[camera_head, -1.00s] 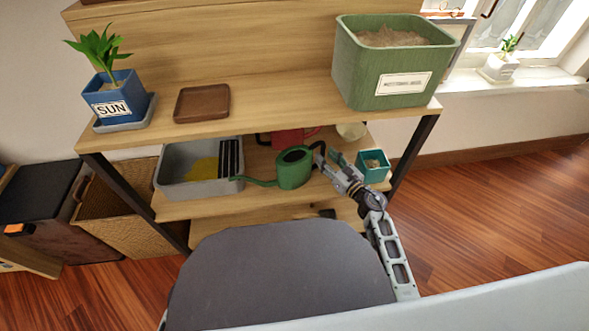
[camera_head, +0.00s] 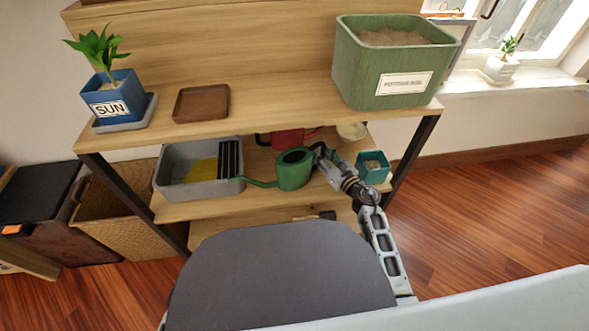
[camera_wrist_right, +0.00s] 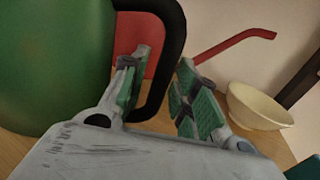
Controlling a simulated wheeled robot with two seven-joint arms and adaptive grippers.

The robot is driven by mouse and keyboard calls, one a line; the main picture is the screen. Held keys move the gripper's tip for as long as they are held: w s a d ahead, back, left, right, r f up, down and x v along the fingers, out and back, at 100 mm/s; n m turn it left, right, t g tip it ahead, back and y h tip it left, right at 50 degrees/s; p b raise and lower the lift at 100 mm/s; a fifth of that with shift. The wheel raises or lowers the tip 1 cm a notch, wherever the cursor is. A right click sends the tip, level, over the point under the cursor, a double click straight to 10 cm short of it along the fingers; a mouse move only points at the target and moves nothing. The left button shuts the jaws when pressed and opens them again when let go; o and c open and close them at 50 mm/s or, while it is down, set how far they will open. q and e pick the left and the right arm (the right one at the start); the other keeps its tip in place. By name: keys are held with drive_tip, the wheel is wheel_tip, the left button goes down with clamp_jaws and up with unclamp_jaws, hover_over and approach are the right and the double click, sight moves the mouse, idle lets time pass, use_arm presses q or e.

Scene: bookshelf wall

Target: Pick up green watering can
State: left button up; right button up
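The green watering can (camera_head: 294,172) stands on the middle shelf, its spout pointing left and its black handle on the right. In the right wrist view the can's green body (camera_wrist_right: 50,60) fills the left side. My right gripper (camera_head: 325,163) is at the handle side of the can. In the wrist view its two green-padded fingers (camera_wrist_right: 163,95) are apart, with the black handle (camera_wrist_right: 168,75) passing between them. The fingers do not look closed on the handle. My left gripper is not in view.
A red watering can (camera_head: 287,138) stands behind the green one, with a cream bowl (camera_head: 351,131) to its right. A teal pot (camera_head: 372,168) is right of my gripper. A grey tray (camera_head: 170,184) is at left. The upper shelf board (camera_head: 275,104) overhangs this space.

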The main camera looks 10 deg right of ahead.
sight(323, 149)
drive_tip(key=c, duration=0.5)
drive_tip(key=shift+r, duration=0.15)
clamp_jaws()
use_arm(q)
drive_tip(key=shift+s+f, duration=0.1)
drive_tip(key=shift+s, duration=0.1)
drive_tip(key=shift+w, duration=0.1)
use_arm(e)
drive_tip(key=shift+r, duration=0.15)
drive_tip(key=shift+r+p, duration=0.9)
drive_tip(key=shift+r, duration=0.35)
wheel_tip(323, 149, up, 5)
drive_tip(key=p, duration=0.3)
drive_tip(key=shift+r, duration=0.2)
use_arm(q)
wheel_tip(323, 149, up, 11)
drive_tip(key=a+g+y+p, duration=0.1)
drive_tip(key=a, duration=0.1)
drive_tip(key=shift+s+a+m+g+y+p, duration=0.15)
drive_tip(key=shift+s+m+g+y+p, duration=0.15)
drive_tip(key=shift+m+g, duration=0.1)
use_arm(e)
drive_tip(key=shift+r, duration=0.9)
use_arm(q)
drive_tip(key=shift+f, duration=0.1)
